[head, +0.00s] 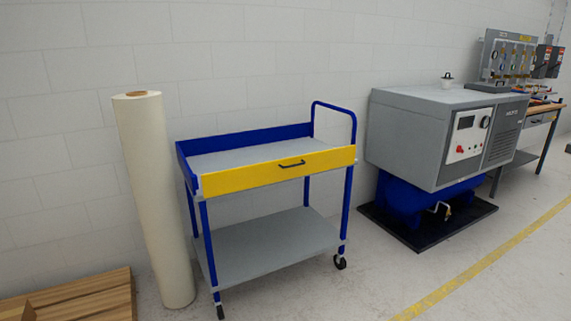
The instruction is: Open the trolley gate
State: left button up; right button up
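A blue trolley (267,243) with two grey shelves stands against the wall, left of the middle of the head view. Its yellow gate (240,178) runs along the front of the top shelf and stands upright, level with the blue side walls. A dark handle (292,164) sits on the gate, right of its middle. A blue push bar (354,122) rises at the trolley's right end. The top shelf looks empty. Neither of my grippers is in view.
A tall cream roll (155,200) stands just left of the trolley, with a wooden pallet (75,298) at bottom left. A grey compressor (415,135) on a dark base stands to the right, before a workbench (545,108). The floor in front of the trolley is clear.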

aim_at(215, 184)
jog(key=i+l+u, duration=0.1)
jog(key=i, duration=1.1)
